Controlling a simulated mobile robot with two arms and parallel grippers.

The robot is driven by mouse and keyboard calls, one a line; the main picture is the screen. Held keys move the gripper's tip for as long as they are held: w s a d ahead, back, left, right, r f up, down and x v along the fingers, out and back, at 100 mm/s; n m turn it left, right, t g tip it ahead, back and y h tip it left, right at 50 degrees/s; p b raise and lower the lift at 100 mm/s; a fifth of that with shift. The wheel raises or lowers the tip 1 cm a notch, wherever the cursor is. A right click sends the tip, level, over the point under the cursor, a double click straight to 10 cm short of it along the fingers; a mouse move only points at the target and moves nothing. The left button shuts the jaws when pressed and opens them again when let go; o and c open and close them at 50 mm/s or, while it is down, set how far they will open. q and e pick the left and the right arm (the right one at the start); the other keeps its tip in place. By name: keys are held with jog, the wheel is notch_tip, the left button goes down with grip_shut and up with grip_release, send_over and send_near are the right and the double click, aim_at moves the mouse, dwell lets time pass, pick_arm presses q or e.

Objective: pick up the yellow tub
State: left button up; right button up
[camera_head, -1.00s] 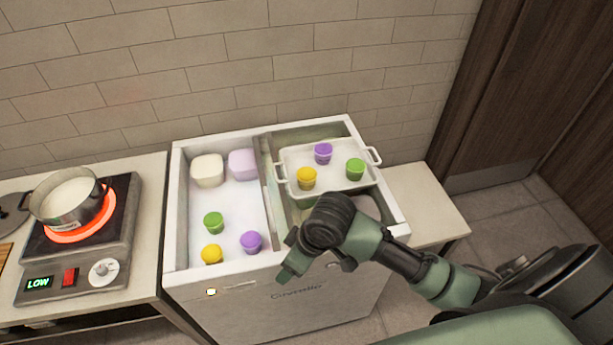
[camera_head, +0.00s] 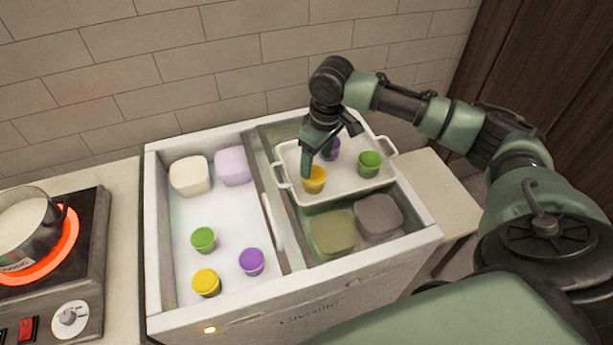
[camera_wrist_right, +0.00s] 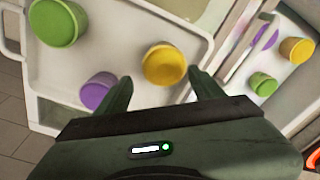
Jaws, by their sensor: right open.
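A yellow tub (camera_head: 314,180) stands in the white tray (camera_head: 345,191) in the right well. It also shows in the right wrist view (camera_wrist_right: 165,63), ahead of my open fingers. My right gripper (camera_head: 317,165) points down just over this tub, open and empty, and its fingers hide part of the tub's top. In the wrist view the gripper (camera_wrist_right: 160,85) has one finger on each side of the tub's near edge; I cannot tell if they touch it. A second yellow tub (camera_head: 206,283) stands in the left well. My left gripper is not in view.
A purple tub (camera_head: 330,148) and a green tub (camera_head: 370,164) stand in the tray close to the gripper. The left well holds a green (camera_head: 204,239) and a purple tub (camera_head: 251,262). A pot (camera_head: 22,230) sits on a glowing hotplate at left.

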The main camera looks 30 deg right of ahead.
aim_at(315, 172)
jog(key=shift+s+a+f, duration=0.1)
jog(key=shift+s+f, duration=0.35)
jog(key=shift+f, duration=0.25)
jog(key=shift+w+a+f+p, duration=0.1)
jog(key=shift+f+p, duration=0.25)
jog(key=shift+f, duration=0.25)
jog(key=shift+w+a+f+p, duration=0.1)
jog(key=shift+f+p, duration=0.2)
jog(key=shift+f, duration=0.3)
jog(key=shift+w+f, duration=0.25)
jog(key=shift+f, duration=1.2)
jog(key=c, duration=1.1)
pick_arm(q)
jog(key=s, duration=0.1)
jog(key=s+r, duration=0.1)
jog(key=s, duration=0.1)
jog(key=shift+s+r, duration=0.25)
